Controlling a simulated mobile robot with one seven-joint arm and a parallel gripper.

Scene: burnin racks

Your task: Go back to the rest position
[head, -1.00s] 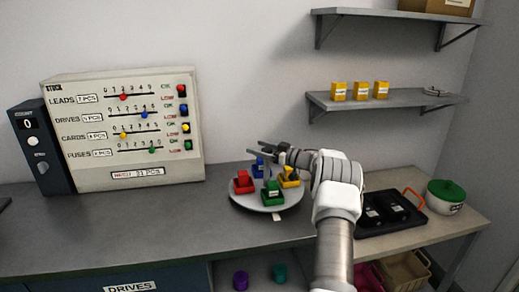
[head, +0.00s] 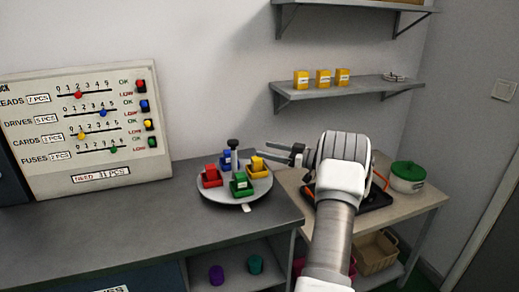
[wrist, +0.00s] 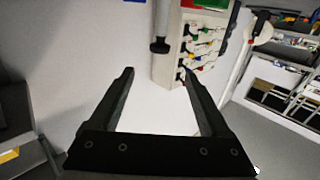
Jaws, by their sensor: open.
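My gripper (head: 274,158) is open with nothing between its fingers. In the wrist view both dark fingers stand wide apart (wrist: 157,74), with a pale surface beyond. The turntable bears a red block (head: 211,178), a green block (head: 241,186), a yellow block (head: 257,167) and a blue block (head: 227,160) around a dark-topped knob (head: 233,144). My arm hides part of a black tray (head: 376,195).
A stock panel (head: 88,130) with sliders stands at the left. A wall shelf (head: 350,88) with yellow boxes hangs above my arm. The counter's left part (head: 100,225) is clear.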

